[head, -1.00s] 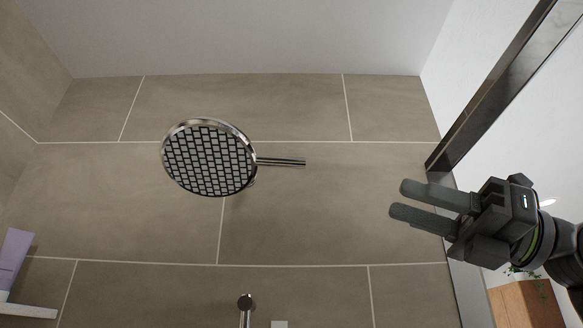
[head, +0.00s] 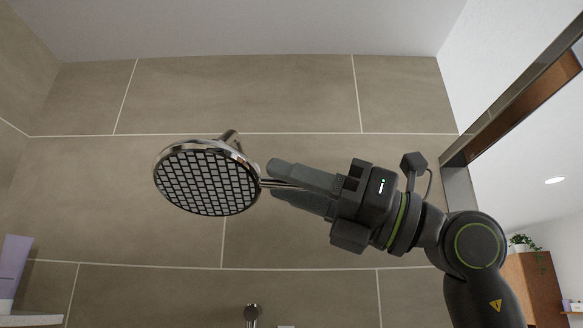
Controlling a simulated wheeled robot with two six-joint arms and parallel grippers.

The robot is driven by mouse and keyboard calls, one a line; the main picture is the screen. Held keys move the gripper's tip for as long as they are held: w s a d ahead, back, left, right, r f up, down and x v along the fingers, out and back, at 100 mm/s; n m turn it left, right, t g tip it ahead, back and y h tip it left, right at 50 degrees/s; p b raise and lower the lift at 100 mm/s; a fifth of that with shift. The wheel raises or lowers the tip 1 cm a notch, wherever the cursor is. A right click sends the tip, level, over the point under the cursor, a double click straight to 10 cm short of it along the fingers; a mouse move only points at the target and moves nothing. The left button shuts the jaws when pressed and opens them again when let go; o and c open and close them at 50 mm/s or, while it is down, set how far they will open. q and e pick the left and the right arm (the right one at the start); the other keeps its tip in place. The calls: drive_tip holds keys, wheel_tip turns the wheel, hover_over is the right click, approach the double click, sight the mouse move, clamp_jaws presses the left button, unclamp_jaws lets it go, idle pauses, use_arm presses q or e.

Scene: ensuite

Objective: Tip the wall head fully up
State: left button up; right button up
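The round chrome wall head (head: 207,180), with a dark grid face, hangs on the tiled wall left of centre. Its face is seen from below as a wide ellipse, and part of its mount (head: 230,138) shows above the rim. A thin metal handle (head: 264,183) sticks out from its right side. My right gripper (head: 276,181) comes in from the right, with its fingers above and below this handle and closed on it. The fingers hide most of the handle. My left gripper is not in view.
A dark-framed glass edge or panel (head: 512,105) runs along the right side. A small metal fitting (head: 253,312) is on the wall below. A lilac bottle (head: 12,268) stands on a white shelf (head: 35,320) at lower left. The wall between is bare.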

drive_tip(key=shift+c, duration=0.4)
clamp_jaws()
